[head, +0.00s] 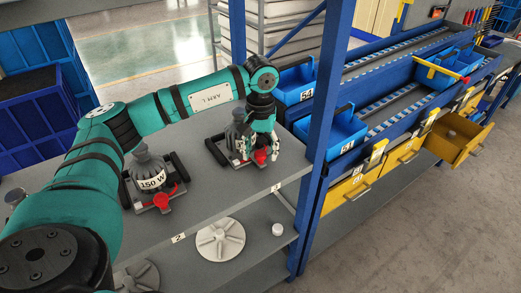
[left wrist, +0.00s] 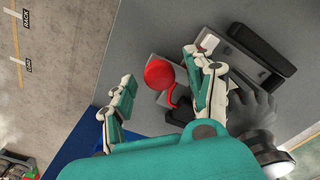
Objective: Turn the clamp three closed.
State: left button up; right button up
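The clamp (head: 216,153) behind the shelf label 3 (head: 277,187) has a dark grey frame, a grey device in it and a red knob (head: 260,156) at its front. My left gripper (head: 259,143) is over the front of this clamp, beside the grey device. In the left wrist view the red knob (left wrist: 158,73) shows between the two spread fingers, closer to the right finger. A short red part (left wrist: 174,97) shows below the knob. I see no contact between the fingers and the knob. Part of the clamp is hidden behind the gripper. My right gripper is not in view.
A second clamp with a grey device marked 150 W (head: 151,174) and a red knob (head: 162,203) stands left on the same shelf (head: 225,200). A blue post (head: 325,100) rises close to the right. Blue bins (head: 335,130) and an open yellow drawer (head: 455,137) are beyond it.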

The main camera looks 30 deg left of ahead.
aim_at(260, 153)
pick_arm(q)
notch_tip(260, 153, up, 12)
dwell(0.6)
jog(key=shift+f, duration=0.1)
dwell(0.4)
